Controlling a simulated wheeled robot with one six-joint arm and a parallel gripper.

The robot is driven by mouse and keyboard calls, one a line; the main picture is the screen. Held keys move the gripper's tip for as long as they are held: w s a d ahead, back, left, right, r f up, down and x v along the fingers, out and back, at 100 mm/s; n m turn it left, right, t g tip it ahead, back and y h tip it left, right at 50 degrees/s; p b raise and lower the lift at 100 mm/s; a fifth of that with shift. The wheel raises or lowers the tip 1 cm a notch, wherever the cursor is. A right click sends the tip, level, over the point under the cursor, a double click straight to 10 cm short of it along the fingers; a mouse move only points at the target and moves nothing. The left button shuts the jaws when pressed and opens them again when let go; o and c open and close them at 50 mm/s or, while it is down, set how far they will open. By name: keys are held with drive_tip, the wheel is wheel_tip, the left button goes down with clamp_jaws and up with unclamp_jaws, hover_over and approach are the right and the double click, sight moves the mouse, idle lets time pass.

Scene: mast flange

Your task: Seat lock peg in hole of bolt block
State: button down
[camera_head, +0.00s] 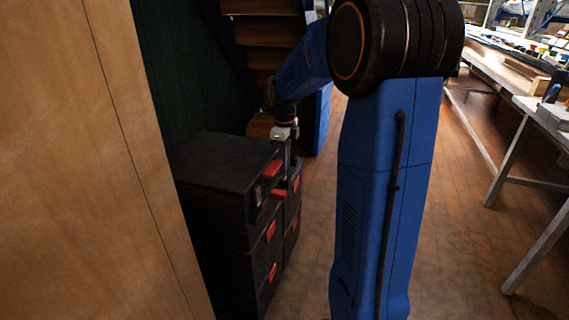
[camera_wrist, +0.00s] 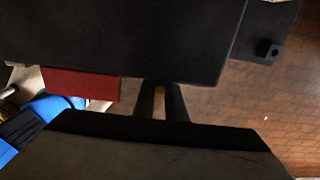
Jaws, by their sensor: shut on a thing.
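My gripper (camera_head: 286,158) points down beside the front of a stack of black tool cases at the centre left in the head view. In the wrist view my gripper's two dark fingers (camera_wrist: 161,102) are close together, with a small brass-coloured bit, apparently the lock peg (camera_wrist: 159,89), between them. Most of the peg is hidden by the fingers and the dark body in front. A dark block with a round hole, apparently the bolt block (camera_wrist: 263,36), sticks out from the case's right side in the wrist view. The fingers are apart from this hole, to its lower left.
The black tool cases (camera_head: 222,156) have red latches (camera_head: 271,169); one red latch (camera_wrist: 82,84) shows in the wrist view. A wooden panel (camera_head: 90,160) fills the left. Wooden stairs (camera_head: 262,30) rise behind. A workbench (camera_head: 510,85) stands right. The brick floor between is clear.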

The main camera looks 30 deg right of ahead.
drive_tip(key=shift+f, duration=0.15)
drive_tip(key=c, duration=1.8)
unclamp_jaws()
wheel_tip(320, 180, up, 12)
drive_tip(key=s+a+r+n+t, duration=0.1)
drive_tip(key=s+a+n, duration=0.4)
drive_tip(key=s+n, duration=0.15)
drive_tip(key=s+a+f+n+t, duration=0.1)
drive_tip(key=s+a+f+n, duration=0.2)
drive_tip(key=s+n, duration=0.4)
drive_tip(key=s+a+f+n+t, duration=0.1)
drive_tip(key=s+a+f+n, duration=0.2)
drive_tip(key=s+n, duration=0.4)
drive_tip(key=s+a+f+n+t, duration=0.1)
drive_tip(key=s+a+f+n, duration=0.2)
drive_tip(key=s+n, duration=0.5)
drive_tip(key=shift+s+a+t, duration=0.4)
drive_tip(key=shift+s+a, duration=0.45)
drive_tip(key=shift+a, duration=0.05)
